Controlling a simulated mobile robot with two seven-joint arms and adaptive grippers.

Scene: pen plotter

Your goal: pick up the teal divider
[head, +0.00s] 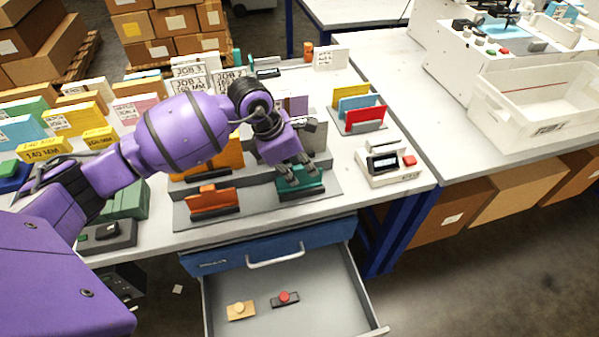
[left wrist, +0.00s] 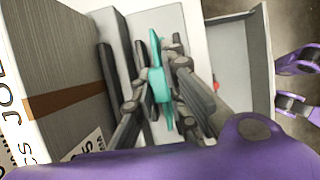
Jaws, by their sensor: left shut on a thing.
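The teal divider (head: 300,191) stands at the right end of the front step of a grey stepped rack (head: 256,207) near the table's front edge. My left gripper (head: 297,172) reaches down over it and is shut on its upper part. The left wrist view shows the teal divider (left wrist: 158,86) between the two grey fingers (left wrist: 157,90). I cannot tell whether its lower edge is still in its dark slot holder.
An orange divider (head: 212,200) stands to the left on the same step. A label device (head: 388,163) sits to the right. Below, an open drawer (head: 345,295) holds a tan piece (head: 240,311) and a red-knobbed piece (head: 285,298). Coloured dividers (head: 366,117) stand behind.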

